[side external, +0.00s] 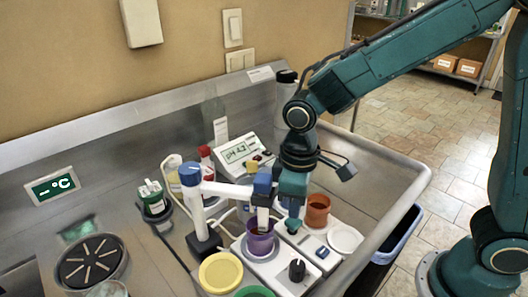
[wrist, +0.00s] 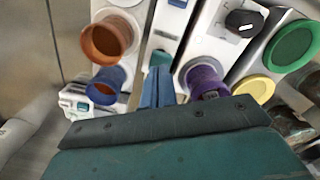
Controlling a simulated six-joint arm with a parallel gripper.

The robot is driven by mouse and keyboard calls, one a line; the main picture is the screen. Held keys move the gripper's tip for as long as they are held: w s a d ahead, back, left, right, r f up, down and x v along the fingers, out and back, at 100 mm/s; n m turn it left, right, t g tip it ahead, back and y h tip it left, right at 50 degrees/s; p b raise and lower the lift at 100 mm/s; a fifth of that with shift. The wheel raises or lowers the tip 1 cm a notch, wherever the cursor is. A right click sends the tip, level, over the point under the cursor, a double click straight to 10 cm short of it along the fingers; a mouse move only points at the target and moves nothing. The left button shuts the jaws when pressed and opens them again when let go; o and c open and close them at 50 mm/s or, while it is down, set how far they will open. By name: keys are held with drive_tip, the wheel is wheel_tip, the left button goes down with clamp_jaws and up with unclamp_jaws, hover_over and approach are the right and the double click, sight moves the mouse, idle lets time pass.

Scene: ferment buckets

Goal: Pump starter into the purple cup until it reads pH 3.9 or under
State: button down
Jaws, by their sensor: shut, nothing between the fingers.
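The purple cup (side external: 260,246) stands upright on a white unit under the blue-headed arm of a stand (side external: 262,182), with a probe reaching down into it. In the wrist view the purple cup (wrist: 204,82) is right of my fingers. The tilted white meter (side external: 240,152) appears to read pH 4.2. My gripper (side external: 292,226) is shut and empty, pointing down at a white strip-shaped unit between the purple and orange cups. In the wrist view my fingertips (wrist: 159,70) are low over that unit; whether they touch it cannot be told.
An orange cup (side external: 317,210) and a blue cup (wrist: 105,86) stand beside my gripper. The sink rim borders the right.

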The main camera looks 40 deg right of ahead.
sight(294, 221)
drive_tip(key=shift+f, duration=1.5)
idle(0.4)
drive_tip(key=shift+r, duration=3.55)
idle(0.8)
wheel_tip(294, 221, up, 2)
drive_tip(key=shift+r, duration=0.25)
drive_tip(key=shift+f, duration=0.1)
drive_tip(key=shift+f, duration=3.2)
